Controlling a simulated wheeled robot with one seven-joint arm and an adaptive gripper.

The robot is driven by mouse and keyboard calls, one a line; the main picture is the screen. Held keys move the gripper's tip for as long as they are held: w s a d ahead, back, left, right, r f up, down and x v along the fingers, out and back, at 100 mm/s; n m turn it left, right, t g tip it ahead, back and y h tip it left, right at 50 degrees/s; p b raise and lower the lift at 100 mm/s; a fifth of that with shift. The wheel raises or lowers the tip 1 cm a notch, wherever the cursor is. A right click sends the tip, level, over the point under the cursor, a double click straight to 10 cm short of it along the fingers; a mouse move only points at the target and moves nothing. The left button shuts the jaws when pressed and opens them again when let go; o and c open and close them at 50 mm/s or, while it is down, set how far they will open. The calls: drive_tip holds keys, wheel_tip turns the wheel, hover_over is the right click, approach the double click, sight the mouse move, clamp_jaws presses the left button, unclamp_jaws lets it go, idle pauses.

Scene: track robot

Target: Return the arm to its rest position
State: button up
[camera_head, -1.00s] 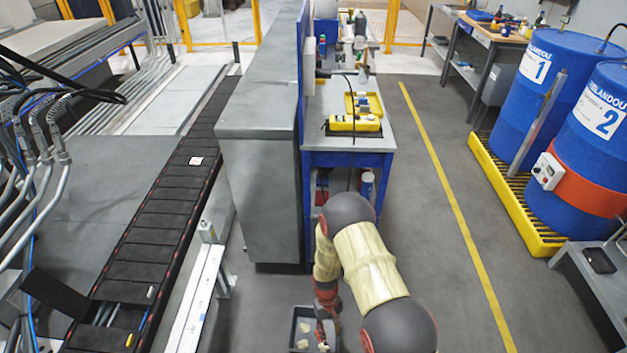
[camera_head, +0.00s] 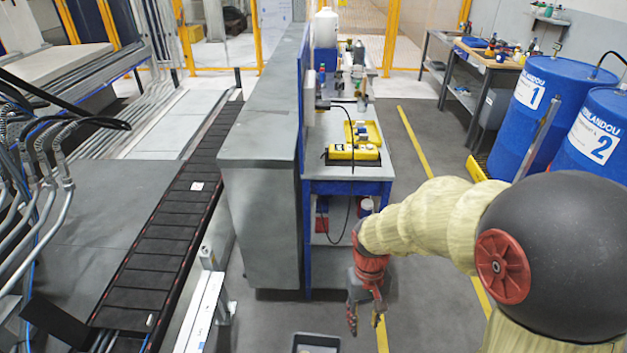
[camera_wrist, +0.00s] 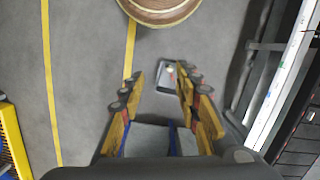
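My arm reaches in from the right of the head view, its large dark joint in front of the blue drums. My gripper (camera_head: 365,321) hangs pointing down over the grey floor, in front of the blue-framed workbench (camera_head: 346,188). A small dark tray (camera_head: 316,342) lies below and left of the gripper, cut by the bottom edge. The tray (camera_wrist: 165,86) also shows between the fingertips in the wrist view, farther down, with something pale in it.
A tall grey cabinet (camera_head: 258,230) and a dark track conveyor (camera_head: 163,243) stand left of the gripper. A yellow case (camera_head: 354,152) lies open on the workbench. Blue drums (camera_head: 529,112) stand at right. Floor (camera_head: 412,125) with a yellow line is clear between.

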drive_tip(key=s+d+r+t+p, duration=0.1)
drive_tip(key=s+d+r+t, duration=0.1)
drive_tip(key=r, duration=0.7)
drive_tip(key=s+d+r+m+t+p, duration=0.1)
drive_tip(key=s+d+r+t, duration=0.1)
drive_tip(key=s+r, duration=0.3)
drive_tip(key=s+d+r+m+t+p, duration=0.1)
drive_tip(key=s+d+r+t, duration=0.1)
drive_tip(key=r, duration=1.1)
drive_tip(key=shift+s+d+t+p, duration=0.2)
drive_tip(key=shift+s+t+p, duration=0.2)
drive_tip(key=shift+s+t, duration=0.55)
